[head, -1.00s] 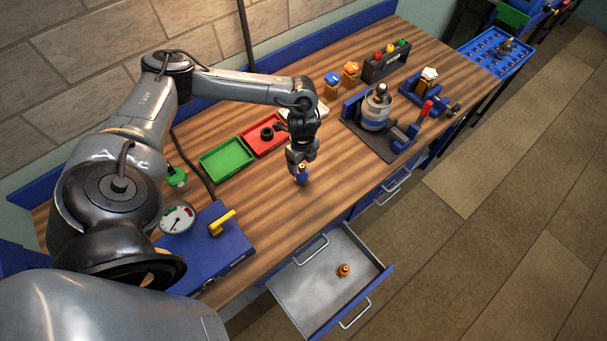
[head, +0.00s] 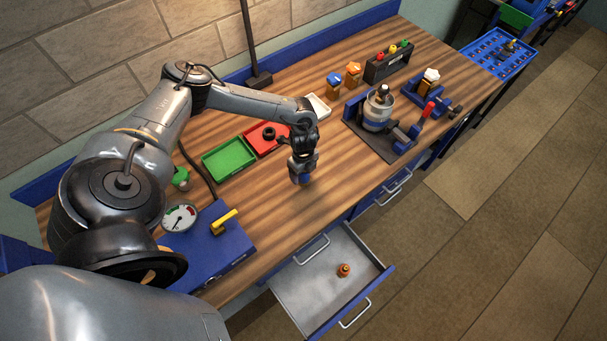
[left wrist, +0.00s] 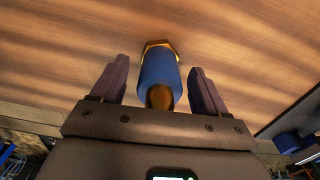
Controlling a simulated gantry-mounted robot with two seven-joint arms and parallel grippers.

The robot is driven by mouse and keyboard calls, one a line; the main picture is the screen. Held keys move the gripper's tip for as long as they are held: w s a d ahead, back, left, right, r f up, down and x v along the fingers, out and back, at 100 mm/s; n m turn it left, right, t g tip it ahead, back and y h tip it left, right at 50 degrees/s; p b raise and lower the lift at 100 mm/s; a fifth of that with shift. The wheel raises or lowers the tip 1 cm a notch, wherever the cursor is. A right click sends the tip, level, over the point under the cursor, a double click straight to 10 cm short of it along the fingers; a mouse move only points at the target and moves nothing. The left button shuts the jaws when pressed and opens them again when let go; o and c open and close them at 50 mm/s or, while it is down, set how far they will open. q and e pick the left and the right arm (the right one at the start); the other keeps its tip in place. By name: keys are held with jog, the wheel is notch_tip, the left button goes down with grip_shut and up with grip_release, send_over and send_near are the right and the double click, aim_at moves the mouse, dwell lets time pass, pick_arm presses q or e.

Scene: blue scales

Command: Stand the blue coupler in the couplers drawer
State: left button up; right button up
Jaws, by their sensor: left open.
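The blue coupler (left wrist: 158,78), with a blue sleeve and brass-coloured ends, is between the two fingers of my left gripper (left wrist: 158,86) in the left wrist view. The fingers are open, with a gap on each side of it. In the head view my left gripper (head: 302,179) is low over the bench and mostly hides the coupler. The open drawer (head: 308,287) extends from the bench front, below and right of the gripper. My right gripper is not in view.
A green tray (head: 229,158) and a red tray (head: 262,142) lie behind the gripper. A blue gauge box (head: 205,255) is to the left. A vise-like fixture with a metal canister (head: 378,108) stands to the right. The bench (head: 330,195) right of the gripper is clear.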

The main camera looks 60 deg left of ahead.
pick_arm(q)
jog(key=c, duration=1.3)
grip_shut()
jog(key=shift+r, duration=0.1)
